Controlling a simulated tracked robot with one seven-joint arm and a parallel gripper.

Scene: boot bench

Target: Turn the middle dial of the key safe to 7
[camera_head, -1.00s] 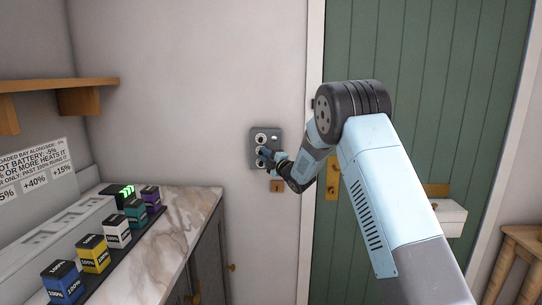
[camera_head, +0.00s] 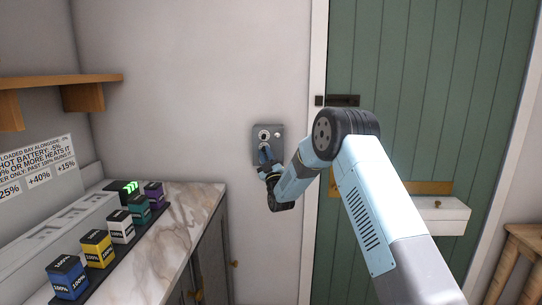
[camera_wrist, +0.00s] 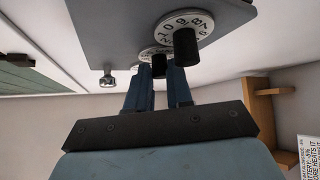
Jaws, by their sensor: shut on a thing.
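The key safe (camera_head: 275,130) is a grey plate on the pale wall, left of the green door. Its upper dial (camera_head: 264,134) shows as a pale disc; my gripper (camera_head: 265,148) covers the plate below it. In the wrist view my gripper (camera_wrist: 158,70) is shut on a black knob, apparently the middle dial's (camera_wrist: 152,52). That dial's digits are mostly hidden. A nearer dial (camera_wrist: 180,22) shows several digits and a free black knob, close to my fingers. A small round metal knob (camera_wrist: 108,78) stands out from the plate.
The green door (camera_head: 430,90) has a black latch (camera_head: 342,100) and a white box (camera_head: 440,212). A marble counter (camera_head: 185,215) with several batteries is at left, below a wooden shelf (camera_head: 50,82). A wooden stool (camera_head: 525,250) is at right.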

